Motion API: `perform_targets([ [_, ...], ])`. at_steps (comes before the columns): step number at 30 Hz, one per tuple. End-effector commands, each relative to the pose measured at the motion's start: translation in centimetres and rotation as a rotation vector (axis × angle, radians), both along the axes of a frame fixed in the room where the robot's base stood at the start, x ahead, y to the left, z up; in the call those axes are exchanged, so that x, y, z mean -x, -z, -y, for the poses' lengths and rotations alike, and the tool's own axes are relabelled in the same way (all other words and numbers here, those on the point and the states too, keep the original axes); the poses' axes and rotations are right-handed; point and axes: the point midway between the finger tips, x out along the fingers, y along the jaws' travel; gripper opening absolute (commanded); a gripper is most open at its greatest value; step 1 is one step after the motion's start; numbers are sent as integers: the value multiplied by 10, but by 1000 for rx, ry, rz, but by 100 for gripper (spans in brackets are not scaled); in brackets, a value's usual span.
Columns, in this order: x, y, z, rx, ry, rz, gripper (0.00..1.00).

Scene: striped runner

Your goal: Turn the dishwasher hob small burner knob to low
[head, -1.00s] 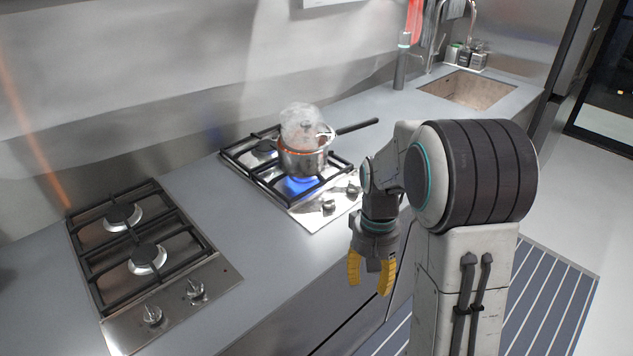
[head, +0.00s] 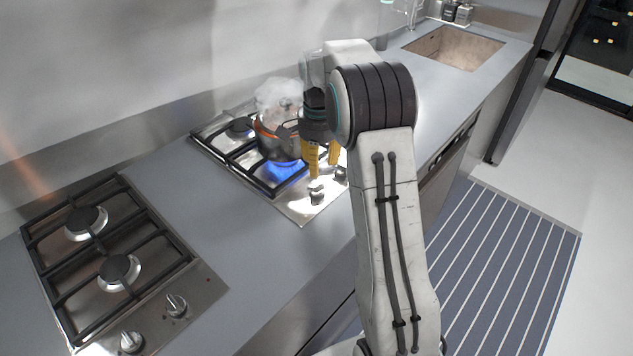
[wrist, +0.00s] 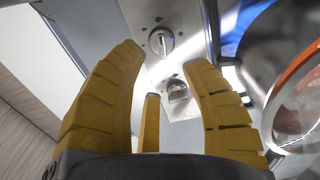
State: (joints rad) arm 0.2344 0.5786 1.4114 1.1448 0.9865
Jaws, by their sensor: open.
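The far hob (head: 258,185) has two silver knobs on its front strip. One knob (head: 317,193) shows just below my fingertips; the other (head: 341,173) is partly hidden by my arm. The wrist view shows an upper knob (wrist: 161,41) between and just beyond my fingertips, and a lower knob (wrist: 178,92) by the right finger. I cannot tell which serves the small burner. My gripper (head: 323,168) is open and empty above the knobs, its yellow fingers pointing down. A steaming pot (head: 277,146) stands over a blue flame (head: 286,170).
The pot is close beside my gripper; its wall (wrist: 262,55) fills the right of the wrist view. A second hob (head: 190,268), unlit, lies at the lower left. Grey counter (head: 225,222) between the hobs is clear. A striped runner (head: 500,265) covers the floor at right.

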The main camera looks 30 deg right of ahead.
Motion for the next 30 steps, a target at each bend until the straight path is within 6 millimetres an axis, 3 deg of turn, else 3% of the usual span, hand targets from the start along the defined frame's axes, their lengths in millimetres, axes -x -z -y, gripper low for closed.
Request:
perform_targets([
  [8,2,6,-1,-3,129,-9,42],
  [21,2,56,-1,-3,133,-10,42],
  [30,2,73,0,-3,133,-7,42],
])
